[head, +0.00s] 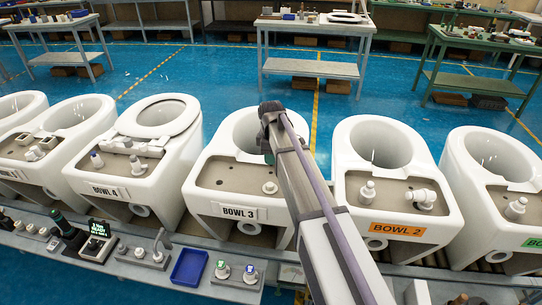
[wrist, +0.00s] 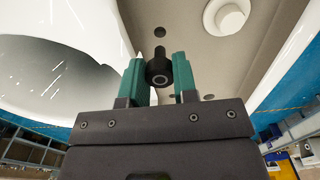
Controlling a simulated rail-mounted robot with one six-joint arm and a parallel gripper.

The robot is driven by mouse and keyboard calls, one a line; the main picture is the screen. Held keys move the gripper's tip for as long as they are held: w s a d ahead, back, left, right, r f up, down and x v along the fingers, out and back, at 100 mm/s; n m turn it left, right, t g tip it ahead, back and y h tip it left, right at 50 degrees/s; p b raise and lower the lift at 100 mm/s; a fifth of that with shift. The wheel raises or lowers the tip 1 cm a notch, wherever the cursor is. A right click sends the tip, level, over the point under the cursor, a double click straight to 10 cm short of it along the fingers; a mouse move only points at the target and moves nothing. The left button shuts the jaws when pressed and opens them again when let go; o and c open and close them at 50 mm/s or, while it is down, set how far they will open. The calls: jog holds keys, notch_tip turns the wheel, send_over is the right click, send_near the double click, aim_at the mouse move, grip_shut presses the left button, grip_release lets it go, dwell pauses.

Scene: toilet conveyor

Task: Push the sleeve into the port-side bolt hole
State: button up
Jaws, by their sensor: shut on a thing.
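My gripper (wrist: 158,80) has two green fingers shut on a dark round sleeve (wrist: 159,71), whose ringed end faces the wrist camera. In the head view my gripper (head: 268,158) is over the rear right of the grey deck (head: 222,176) of the bowl labelled BOWL 3; my arm hides much of that side. In the wrist view a dark hole (wrist: 161,31) shows in the deck just beyond the sleeve. The sleeve is not distinguishable in the head view.
A white round fitting (head: 270,187) stands on the BOWL 3 deck, close to my arm. The white bowl opening (head: 244,131) lies behind the deck. BOWL 4 (head: 105,189) and BOWL 2 (head: 397,230) stand on either side. A front ledge holds a blue bin (head: 189,267) and small fittings.

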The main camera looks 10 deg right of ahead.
aim_at(271, 168)
jog(key=shift+f+b, duration=0.7)
jog(key=shift+f, duration=0.45)
jog(key=shift+f+b, duration=1.9)
jog(key=o, duration=1)
jog(key=shift+r, duration=0.15)
jog(key=shift+c, duration=0.2)
jog(key=shift+w+r, duration=0.1)
jog(key=shift+r+p, duration=0.35)
jog(key=shift+p, duration=0.2)
jog(key=r+p, duration=1)
jog(key=shift+s+r, duration=0.1)
jog(key=shift+s, duration=0.1)
jog(key=shift+f, duration=0.2)
